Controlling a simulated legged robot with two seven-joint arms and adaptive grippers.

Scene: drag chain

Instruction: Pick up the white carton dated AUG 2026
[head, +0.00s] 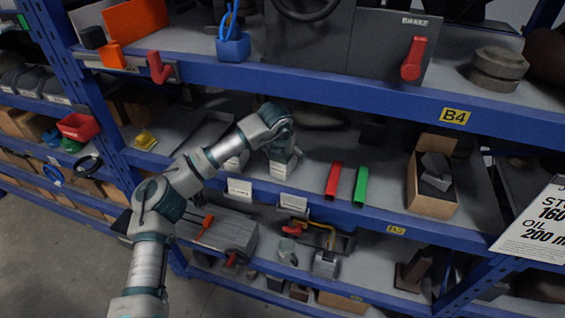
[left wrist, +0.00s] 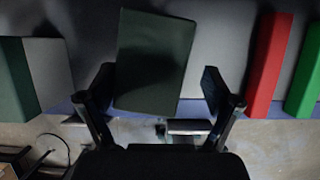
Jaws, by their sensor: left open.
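My left arm reaches from the left onto the middle shelf in the head view, its hand (head: 283,150) close above a pale carton. In the left wrist view my left gripper (left wrist: 157,82) is open, with one finger on each side of a dark green box face (left wrist: 155,60). I cannot tell whether the fingers touch it. A second carton, with a dark green side and a grey side (left wrist: 45,72), stands to the left. In the head view it shows partly behind my forearm (head: 238,161). I cannot read a date on either carton. My right gripper is not in view.
A red bar (head: 333,180) and a green bar (head: 360,185) lie right of the cartons. An open brown box (head: 431,185) stands farther right. The blue shelf beam (head: 350,92) above and white tags (head: 240,189) on the front edge are close to my arm.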

